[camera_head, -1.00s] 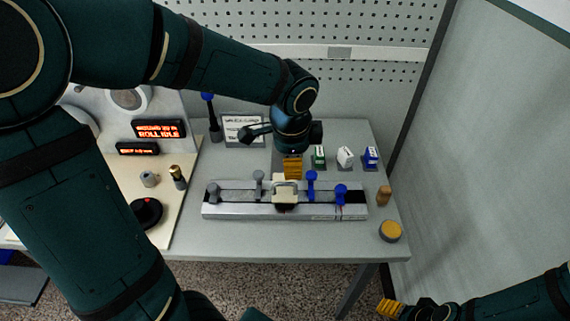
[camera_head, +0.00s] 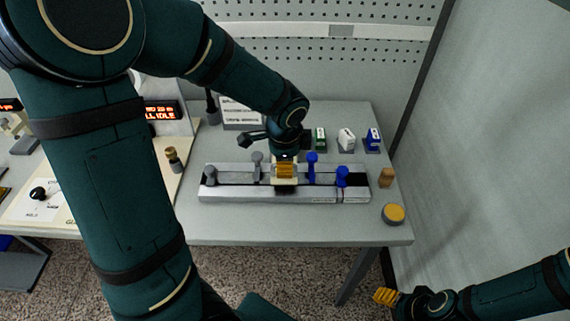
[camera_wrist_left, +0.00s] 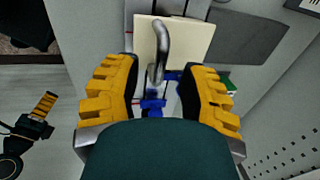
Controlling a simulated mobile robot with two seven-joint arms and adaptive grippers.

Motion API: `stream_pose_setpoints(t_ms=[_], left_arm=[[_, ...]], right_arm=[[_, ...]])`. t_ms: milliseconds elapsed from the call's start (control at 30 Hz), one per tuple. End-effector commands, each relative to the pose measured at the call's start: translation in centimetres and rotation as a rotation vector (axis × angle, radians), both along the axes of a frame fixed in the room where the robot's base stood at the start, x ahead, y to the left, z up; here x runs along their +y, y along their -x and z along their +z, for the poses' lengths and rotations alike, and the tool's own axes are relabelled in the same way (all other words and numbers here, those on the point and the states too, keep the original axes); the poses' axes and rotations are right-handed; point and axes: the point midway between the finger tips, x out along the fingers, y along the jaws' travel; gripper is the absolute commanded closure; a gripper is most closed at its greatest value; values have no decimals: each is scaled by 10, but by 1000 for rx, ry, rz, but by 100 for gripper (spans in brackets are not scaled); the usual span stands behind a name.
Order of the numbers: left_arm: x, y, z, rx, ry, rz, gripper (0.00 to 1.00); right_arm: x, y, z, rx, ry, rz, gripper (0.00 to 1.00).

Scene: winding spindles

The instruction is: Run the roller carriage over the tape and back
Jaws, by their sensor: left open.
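The roller carriage (camera_head: 285,183) is a cream block on a long silver rail (camera_head: 222,193), between a grey post (camera_head: 257,167) and a blue post (camera_head: 311,168). In the left wrist view the carriage shows as a cream plate (camera_wrist_left: 192,40) with a bent metal handle (camera_wrist_left: 163,45). My left gripper (camera_head: 285,172) is over the carriage, pointing down. In the left wrist view it is open (camera_wrist_left: 161,80), its yellow fingers on either side of the handle. A dark strip runs along the rail; I cannot tell which part is tape. My right gripper (camera_head: 385,297) hangs off the table's front right.
Green (camera_head: 320,139), white (camera_head: 346,139) and blue (camera_head: 373,139) small blocks stand behind the rail. A wooden peg (camera_head: 386,177) and a yellow-topped disc (camera_head: 393,214) are at the right. A sign (camera_head: 241,113) stands behind. The table front (camera_head: 290,225) is clear.

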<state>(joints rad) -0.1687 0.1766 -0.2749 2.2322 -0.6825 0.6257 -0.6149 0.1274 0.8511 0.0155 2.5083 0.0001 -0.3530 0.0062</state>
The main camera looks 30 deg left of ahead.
Motion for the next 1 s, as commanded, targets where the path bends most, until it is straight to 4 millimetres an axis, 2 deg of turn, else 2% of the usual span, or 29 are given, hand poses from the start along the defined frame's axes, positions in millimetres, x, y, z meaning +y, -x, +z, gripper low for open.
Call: stream_pose_setpoints(t_ms=[133, 433, 467, 500, 567, 1000], left_arm=[[1, -1, -9, 1, 0, -1, 59], [1, -2, -10, 0, 0, 0, 59], [1, -2, -10, 0, 0, 0, 63], [1, -2, -10, 0, 0, 0, 77], [1, -2, -10, 0, 0, 0, 98], [1, -1, -11, 3, 1, 0, 100]], right_arm=[[0, 1, -3, 2, 0, 2, 37], [0, 1, -2, 2, 0, 2, 37], [0, 1, -2, 2, 0, 2, 37], [0, 1, -2, 2, 0, 2, 37], [0, 1, -2, 2, 0, 2, 37], [0, 1, -3, 2, 0, 2, 37]])
